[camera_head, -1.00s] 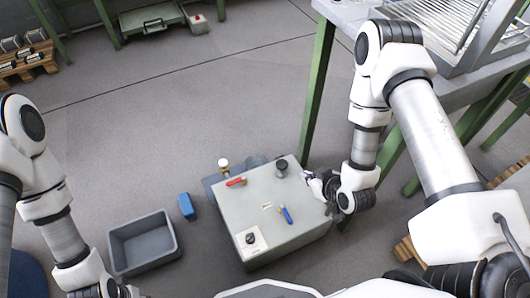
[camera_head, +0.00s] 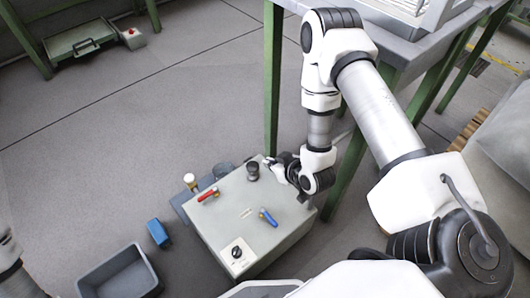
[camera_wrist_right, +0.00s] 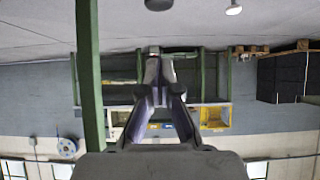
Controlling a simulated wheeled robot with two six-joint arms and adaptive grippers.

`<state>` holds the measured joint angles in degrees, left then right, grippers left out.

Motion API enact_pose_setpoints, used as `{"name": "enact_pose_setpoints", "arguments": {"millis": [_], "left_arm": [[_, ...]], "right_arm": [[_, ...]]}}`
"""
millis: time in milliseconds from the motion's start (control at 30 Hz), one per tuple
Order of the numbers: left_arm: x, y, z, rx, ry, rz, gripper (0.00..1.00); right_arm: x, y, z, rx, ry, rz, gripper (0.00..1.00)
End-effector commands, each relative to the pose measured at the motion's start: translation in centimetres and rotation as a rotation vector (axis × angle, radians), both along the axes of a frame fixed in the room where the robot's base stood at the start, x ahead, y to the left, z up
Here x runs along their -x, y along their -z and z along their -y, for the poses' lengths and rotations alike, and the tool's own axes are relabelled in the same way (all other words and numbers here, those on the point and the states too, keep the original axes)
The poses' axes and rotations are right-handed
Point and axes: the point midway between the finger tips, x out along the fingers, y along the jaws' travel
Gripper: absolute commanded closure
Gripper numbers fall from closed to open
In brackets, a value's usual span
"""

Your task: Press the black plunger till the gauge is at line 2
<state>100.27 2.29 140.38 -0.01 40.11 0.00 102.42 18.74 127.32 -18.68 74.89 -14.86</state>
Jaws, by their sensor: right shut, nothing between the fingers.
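The black plunger (camera_head: 252,171) stands upright on the back right part of the grey box (camera_head: 215,218). A small round gauge (camera_head: 190,180) with a pale face stands at the box's back left; its needle and lines are too small to read. My right gripper (camera_head: 272,160) is close to the right of the plunger, low near the box top, and shut with nothing between its fingers. The fingers (camera_wrist_right: 160,58) meet at their tips in the right wrist view. A dark round thing (camera_wrist_right: 158,4), probably the plunger, is cut by that view's top edge. My left gripper is out of view.
The box top also bears a red lever (camera_head: 208,194), a blue lever (camera_head: 268,217) and a black knob (camera_head: 237,252). A blue block (camera_head: 158,233) and a grey bin (camera_head: 118,272) lie left. A green table leg (camera_head: 272,80) rises behind my right gripper.

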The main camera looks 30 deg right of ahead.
Motion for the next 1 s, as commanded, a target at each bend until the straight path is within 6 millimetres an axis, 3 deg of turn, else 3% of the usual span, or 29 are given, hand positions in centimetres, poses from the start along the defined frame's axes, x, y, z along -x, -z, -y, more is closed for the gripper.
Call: {"name": "enact_pose_setpoints", "arguments": {"millis": [400,600,1000], "left_arm": [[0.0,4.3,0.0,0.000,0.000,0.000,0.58],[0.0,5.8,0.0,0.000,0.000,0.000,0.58],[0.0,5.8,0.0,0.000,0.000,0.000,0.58]], "right_arm": [[-7.0,5.9,-1.0,0.001,-0.002,0.003,1.00],[-7.1,8.8,-1.0,-0.001,0.000,-0.001,1.00],[-7.2,9.1,-1.0,-0.001,0.001,0.000,1.00]]}}
